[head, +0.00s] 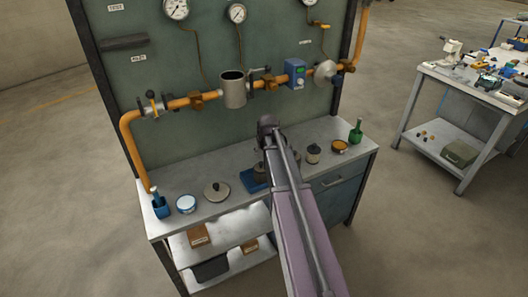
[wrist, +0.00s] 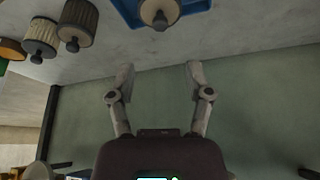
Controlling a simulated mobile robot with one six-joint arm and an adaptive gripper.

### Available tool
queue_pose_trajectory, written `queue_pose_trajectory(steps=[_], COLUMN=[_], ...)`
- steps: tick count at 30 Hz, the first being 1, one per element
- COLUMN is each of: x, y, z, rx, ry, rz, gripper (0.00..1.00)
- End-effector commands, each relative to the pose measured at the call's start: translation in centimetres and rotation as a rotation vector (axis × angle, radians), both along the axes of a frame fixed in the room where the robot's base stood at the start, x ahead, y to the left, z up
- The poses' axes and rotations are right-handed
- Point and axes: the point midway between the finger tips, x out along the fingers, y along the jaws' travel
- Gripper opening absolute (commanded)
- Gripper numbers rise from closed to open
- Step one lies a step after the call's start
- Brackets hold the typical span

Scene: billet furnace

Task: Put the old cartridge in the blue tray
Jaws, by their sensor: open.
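The blue tray (head: 250,183) lies on the bench top, partly hidden behind my arm. In the wrist view the tray (wrist: 130,12) is cut by the top edge. A tan-grey cartridge with a knob (wrist: 160,14) stands in it. Two more pleated cartridges stand outside the tray, a darker brown one (wrist: 78,22) and a paler one (wrist: 40,38). I cannot tell for sure which cartridge is the old one. My gripper (wrist: 158,78) is open and empty, apart from the tray and cartridges. In the head view my arm hides the fingers.
An open grey housing (head: 233,92) sits on the orange pipe beside a blue device (head: 296,72). The bench top also holds a round lid (head: 216,190), a blue-white tin (head: 186,203), an orange tin (head: 339,146), a blue bottle (head: 160,206) and a green bottle (head: 356,132).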

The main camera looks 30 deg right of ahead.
Motion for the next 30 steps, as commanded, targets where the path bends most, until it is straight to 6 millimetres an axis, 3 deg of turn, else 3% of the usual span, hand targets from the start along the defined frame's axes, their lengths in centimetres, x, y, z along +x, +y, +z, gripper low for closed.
queue_pose_trajectory(steps=[5,11,21,25,30], x=[-0.6,-3.8,-14.9,-18.5,-21.0], y=[0.9,5.3,16.8,19.6,21.2], z=[-0.1,-0.5,-1.3,-1.4,-1.4], rx=[0.003,0.019,0.046,0.045,0.044], ry=[0.01,0.07,0.274,0.341,0.387], rz=[0.008,0.048,0.167,0.203,0.224], gripper=[0.65,0.65,0.65,0.65,0.65])
